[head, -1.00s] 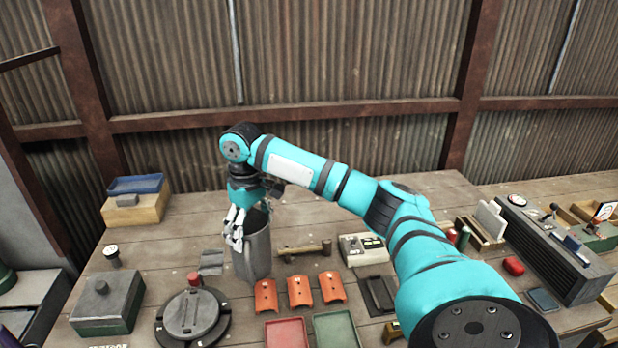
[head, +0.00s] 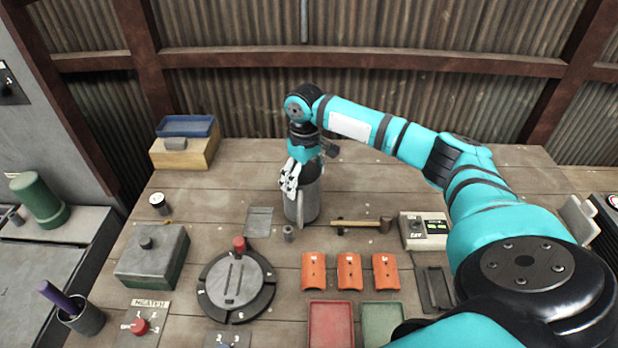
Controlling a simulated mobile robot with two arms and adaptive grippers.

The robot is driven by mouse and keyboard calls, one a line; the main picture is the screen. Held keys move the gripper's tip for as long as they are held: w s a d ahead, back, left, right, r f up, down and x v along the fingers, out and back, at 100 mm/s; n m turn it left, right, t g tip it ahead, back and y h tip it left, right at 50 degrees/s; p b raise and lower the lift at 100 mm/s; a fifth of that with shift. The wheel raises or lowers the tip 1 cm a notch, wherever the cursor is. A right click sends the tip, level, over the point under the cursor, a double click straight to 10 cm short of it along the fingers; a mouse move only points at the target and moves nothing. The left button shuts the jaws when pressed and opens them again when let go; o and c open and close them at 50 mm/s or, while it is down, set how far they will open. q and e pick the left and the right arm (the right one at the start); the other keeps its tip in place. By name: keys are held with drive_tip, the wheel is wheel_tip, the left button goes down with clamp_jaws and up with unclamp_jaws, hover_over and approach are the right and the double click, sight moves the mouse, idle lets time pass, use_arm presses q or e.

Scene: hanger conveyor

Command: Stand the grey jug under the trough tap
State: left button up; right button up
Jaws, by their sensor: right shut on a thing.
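The grey jug (head: 308,202) is upright near the middle of the wooden table in the head view. My right gripper (head: 291,181), with pale fingers, is shut on the jug at its upper left side. The fingers and wrist hide part of the jug's rim and handle side. I cannot tell for sure whether the jug's base is clear of the tabletop. I cannot make out a trough or a tap in this view. My left gripper is not in view.
A small metal piece (head: 289,233) and a grey plate (head: 258,222) lie beside the jug. A hammer (head: 362,223), orange tiles (head: 349,272), a round dark fixture (head: 236,286) and a lidded box (head: 152,256) surround it.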

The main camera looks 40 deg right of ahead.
wheel_tip(320, 180, down, 3)
drive_tip(key=shift+w+r, duration=0.1)
drive_tip(key=shift+p, duration=0.3)
drive_tip(key=o, duration=1.4)
drive_tip(key=shift+c, duration=0.2)
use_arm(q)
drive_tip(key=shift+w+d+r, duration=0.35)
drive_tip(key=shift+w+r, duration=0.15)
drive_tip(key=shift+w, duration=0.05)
